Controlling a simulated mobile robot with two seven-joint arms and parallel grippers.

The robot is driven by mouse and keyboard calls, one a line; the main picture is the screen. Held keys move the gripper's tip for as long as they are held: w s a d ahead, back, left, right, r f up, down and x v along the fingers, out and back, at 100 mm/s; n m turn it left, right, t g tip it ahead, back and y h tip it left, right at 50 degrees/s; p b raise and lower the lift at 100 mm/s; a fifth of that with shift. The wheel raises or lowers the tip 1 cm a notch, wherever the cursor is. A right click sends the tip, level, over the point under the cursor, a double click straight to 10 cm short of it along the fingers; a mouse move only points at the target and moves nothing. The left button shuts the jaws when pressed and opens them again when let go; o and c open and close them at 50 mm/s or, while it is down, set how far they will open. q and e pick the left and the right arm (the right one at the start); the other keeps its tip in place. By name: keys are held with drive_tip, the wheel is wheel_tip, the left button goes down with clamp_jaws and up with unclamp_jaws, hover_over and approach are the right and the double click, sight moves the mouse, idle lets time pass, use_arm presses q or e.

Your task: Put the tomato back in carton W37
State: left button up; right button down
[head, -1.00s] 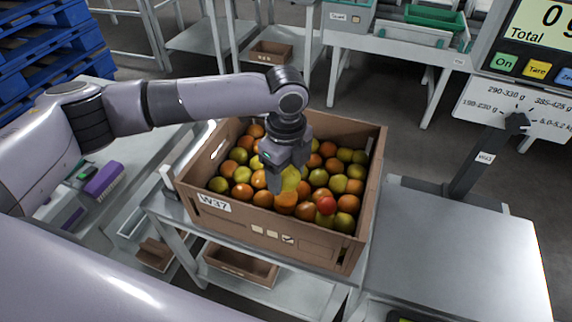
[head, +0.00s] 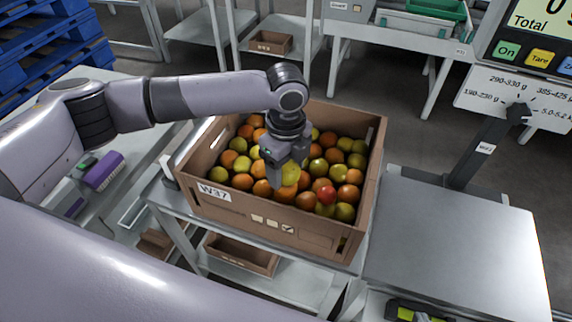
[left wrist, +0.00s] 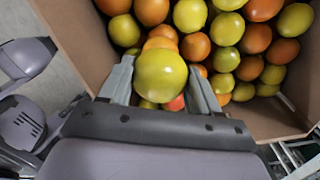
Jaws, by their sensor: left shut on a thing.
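Carton W37 (head: 262,221) is an open brown cardboard box, labelled W37 on its front, filled with orange, yellow-green and red tomatoes. My left gripper (head: 288,178) is over the front middle of the carton, pointing down. It is shut on a yellow tomato (left wrist: 161,76), seen between both fingers in the left wrist view and partly hidden by the gripper in the head view (head: 291,173). The held tomato is just above the other tomatoes or touching them; I cannot tell which. My right gripper is not in view.
A bare metal scale plate (head: 455,245) lies right of the carton, with its post and display (head: 540,40) behind. A purple brush (head: 103,171) lies on the bench at left. A small brown box (head: 242,254) sits on the shelf below.

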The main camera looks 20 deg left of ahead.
use_arm(q)
drive_tip(key=shift+f, duration=0.1)
drive_tip(key=o, duration=0.8)
drive_tip(key=shift+f, duration=0.1)
drive_tip(key=shift+c, duration=1.4)
use_arm(e)
drive_tip(key=shift+r, duration=0.15)
use_arm(q)
wheel_tip(320, 180, up, 5)
drive_tip(key=p, duration=0.6)
drive_tip(key=shift+r, duration=1.05)
use_arm(e)
wheel_tip(320, 180, up, 6)
